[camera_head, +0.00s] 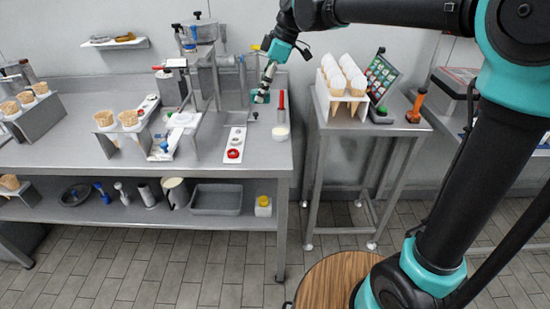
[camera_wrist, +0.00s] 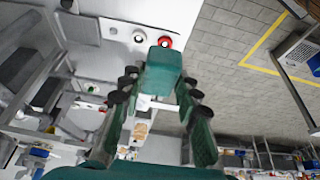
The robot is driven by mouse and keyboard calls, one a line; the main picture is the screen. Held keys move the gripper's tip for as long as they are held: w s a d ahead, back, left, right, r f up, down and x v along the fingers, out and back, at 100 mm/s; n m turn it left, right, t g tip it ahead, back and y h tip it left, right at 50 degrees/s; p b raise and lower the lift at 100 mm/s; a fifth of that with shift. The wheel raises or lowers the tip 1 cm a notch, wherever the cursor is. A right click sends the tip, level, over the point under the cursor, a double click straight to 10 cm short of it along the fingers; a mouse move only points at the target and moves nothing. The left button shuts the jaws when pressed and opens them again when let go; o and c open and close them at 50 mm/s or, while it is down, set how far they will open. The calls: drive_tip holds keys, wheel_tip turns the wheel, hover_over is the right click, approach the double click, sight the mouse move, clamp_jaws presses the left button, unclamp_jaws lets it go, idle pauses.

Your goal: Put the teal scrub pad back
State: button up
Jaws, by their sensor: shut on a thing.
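The teal scrub pad (camera_wrist: 163,72) is a small block between the two fingers of my gripper (camera_wrist: 161,98) in the wrist view. My gripper is shut on it. In the head view my gripper (camera_head: 264,88) reaches down over the back right part of the steel counter, with the teal pad (camera_head: 261,97) at its tip. The pad looks raised above the counter; its exact height is hard to tell. No empty holder for the pad can be made out clearly.
A steel machine (camera_head: 207,70) stands left. A cone rack (camera_head: 342,92) stands on the right table.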

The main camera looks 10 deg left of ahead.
wheel_tip(320, 180, down, 20)
drive_tip(key=shift+d+r, duration=0.1)
idle(0.4)
drive_tip(key=o, duration=1.1)
drive_tip(key=v, duration=1.2)
drive_tip(key=s+d+f+m+t+h, duration=0.15)
drive_tip(key=d+f+m, duration=0.4)
drive_tip(key=d, duration=0.65)
drive_tip(key=s+d+f+m+t, duration=0.2)
drive_tip(key=d+f+m, duration=0.35)
drive_tip(key=d, duration=0.55)
drive_tip(key=s+d+f+m+h, duration=0.1)
drive_tip(key=s+d+f+m, duration=0.1)
drive_tip(key=s+d+m, duration=0.1)
drive_tip(key=s+d+f+m+t+h, duration=0.1)
drive_tip(key=s+d+f+m, duration=0.2)
drive_tip(key=d, duration=0.2)
drive_tip(key=s+d+f+m+h, duration=0.1)
drive_tip(key=s+d+f+m, duration=0.1)
drive_tip(key=d, duration=0.3)
drive_tip(key=shift+s+f+m+t, duration=0.15)
drive_tip(key=shift+s+m+t, duration=0.2)
drive_tip(key=shift+s+m, duration=0.4)
